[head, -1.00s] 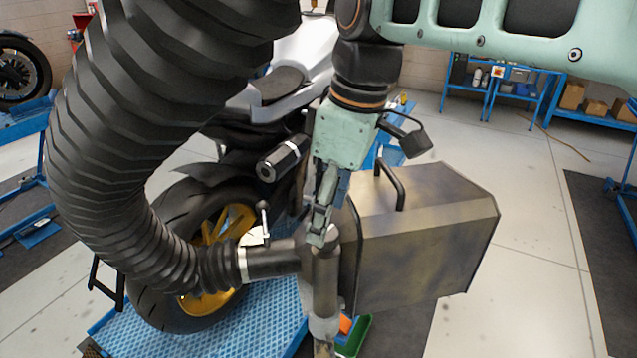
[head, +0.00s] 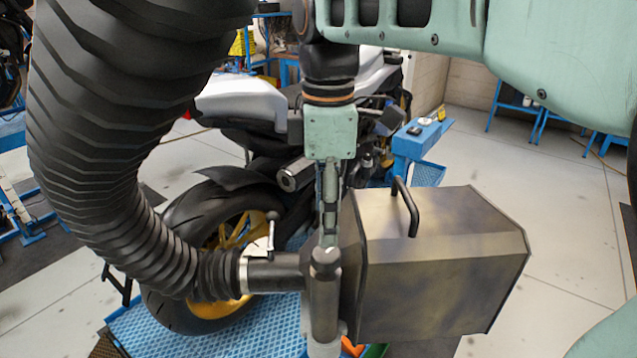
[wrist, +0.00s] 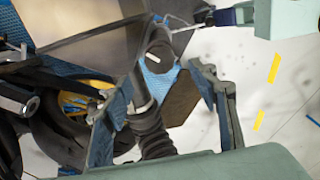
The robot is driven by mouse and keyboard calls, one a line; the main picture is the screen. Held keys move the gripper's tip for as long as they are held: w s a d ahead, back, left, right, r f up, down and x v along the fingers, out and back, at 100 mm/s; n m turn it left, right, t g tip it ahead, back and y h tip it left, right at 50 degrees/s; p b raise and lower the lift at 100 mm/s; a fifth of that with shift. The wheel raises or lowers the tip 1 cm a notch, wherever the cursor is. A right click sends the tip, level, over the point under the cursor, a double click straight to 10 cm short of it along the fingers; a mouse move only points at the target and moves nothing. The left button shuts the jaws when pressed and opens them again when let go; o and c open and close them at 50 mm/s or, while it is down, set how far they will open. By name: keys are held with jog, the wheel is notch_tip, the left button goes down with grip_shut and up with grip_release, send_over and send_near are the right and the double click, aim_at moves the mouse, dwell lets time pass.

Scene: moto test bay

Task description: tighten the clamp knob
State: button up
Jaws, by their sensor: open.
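In the head view a pale clamp band (head: 244,274) circles the end of the ribbed black hose, where it meets a dark pipe stub (head: 275,273). A small T-shaped clamp knob (head: 270,219) stands up from the band on a thin stem. My gripper (head: 328,238) points down, right of the knob and apart from it, just above or in front of a round-topped post (head: 325,285). In the wrist view my gripper (wrist: 162,85) has its fingers spread with nothing held between them. The hose shows between them; I cannot make out the knob there.
A metal box with a handle (head: 445,265) is right of the post. A motorcycle with a gold-rimmed rear wheel (head: 215,245) stands behind the hose on a blue platform (head: 190,332). The large hose (head: 110,150) fills the left side. Open floor (head: 480,150) lies behind the box.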

aim_at(326, 253)
notch_tip(326, 253, down, 7)
jog(key=shift+f, duration=0.2)
jog(key=shift+c, duration=0.6)
jog(key=c, duration=1)
